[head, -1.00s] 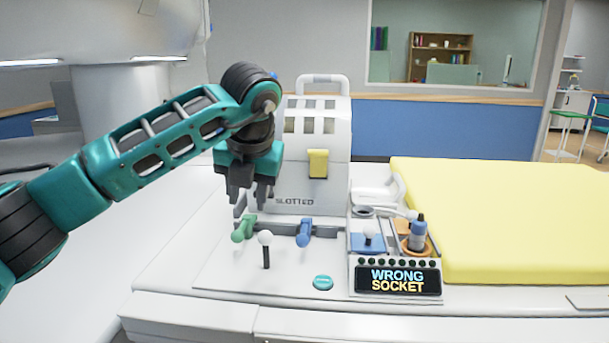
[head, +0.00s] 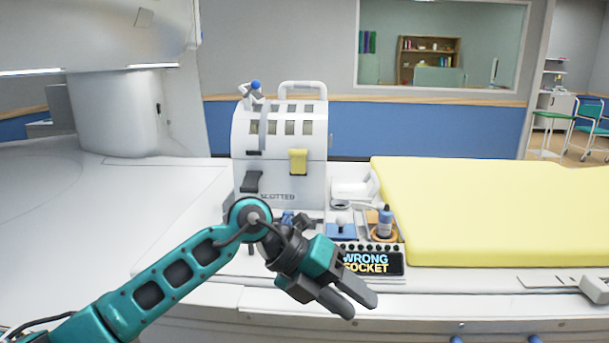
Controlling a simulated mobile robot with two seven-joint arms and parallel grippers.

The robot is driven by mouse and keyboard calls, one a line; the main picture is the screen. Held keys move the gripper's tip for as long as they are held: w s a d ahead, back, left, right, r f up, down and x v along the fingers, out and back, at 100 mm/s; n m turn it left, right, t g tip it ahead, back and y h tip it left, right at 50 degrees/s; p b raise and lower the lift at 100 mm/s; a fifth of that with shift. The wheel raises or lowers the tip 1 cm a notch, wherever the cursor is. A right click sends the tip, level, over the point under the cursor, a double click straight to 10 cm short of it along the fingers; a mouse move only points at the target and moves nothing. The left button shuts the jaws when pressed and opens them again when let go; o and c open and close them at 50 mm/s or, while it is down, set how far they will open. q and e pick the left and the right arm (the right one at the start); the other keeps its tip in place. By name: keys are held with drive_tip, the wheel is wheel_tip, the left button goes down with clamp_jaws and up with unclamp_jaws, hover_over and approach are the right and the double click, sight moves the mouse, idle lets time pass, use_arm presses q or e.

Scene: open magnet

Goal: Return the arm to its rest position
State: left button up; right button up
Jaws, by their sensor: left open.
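My left arm comes in from the lower left in the head view. Its left gripper (head: 345,300) is open and empty, with dark fingers pointing down and right. It hangs in front of the console's front edge, near the display panel (head: 368,262) that reads "WRONG SOCKET", and covers part of it. The white slotted box (head: 279,150) with a yellow latch (head: 298,161) and a dark latch (head: 251,181) stands behind the arm. The arm hides most of the levers and the button in front of the box. My right gripper is not in view.
A yellow mattress (head: 500,212) lies on the bed to the right. The scanner body (head: 110,110) stands at the left. White surface at left is clear.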

use_arm(q)
drive_tip(key=s+d+r+n+t+h+p, duration=0.1)
drive_tip(key=s+d+r+n+t+h, duration=0.2)
drive_tip(key=n+h, duration=0.55)
drive_tip(key=w+a+f+n+t+y+p, duration=0.1)
drive_tip(key=a+f+n+t+y, duration=0.2)
drive_tip(key=a+n+t, duration=0.5)
drive_tip(key=w+a+f+n+t+y+p, duration=0.1)
drive_tip(key=a+f+n+t+y, duration=0.15)
drive_tip(key=a+n+t, duration=0.4)
drive_tip(key=s+a+f+n+g+y, duration=0.1)
drive_tip(key=s+a+f+n+y, duration=0.2)
drive_tip(key=f, duration=0.4)
drive_tip(key=s+a+f+n+g+y, duration=0.2)
drive_tip(key=s+a+f+n+y, duration=0.2)
drive_tip(key=s+f+n, duration=0.3)
drive_tip(key=s+a+f+n+g+y+p, duration=0.1)
drive_tip(key=s+a+f+n+g+y, duration=0.1)
drive_tip(key=s+a+f+n+y, duration=0.2)
wheel_tip(320, 180, down, 3)
drive_tip(key=shift+s+a+f+n, duration=0.2)
drive_tip(key=shift+s+a+n, duration=0.3)
drive_tip(key=shift+a, duration=0.45)
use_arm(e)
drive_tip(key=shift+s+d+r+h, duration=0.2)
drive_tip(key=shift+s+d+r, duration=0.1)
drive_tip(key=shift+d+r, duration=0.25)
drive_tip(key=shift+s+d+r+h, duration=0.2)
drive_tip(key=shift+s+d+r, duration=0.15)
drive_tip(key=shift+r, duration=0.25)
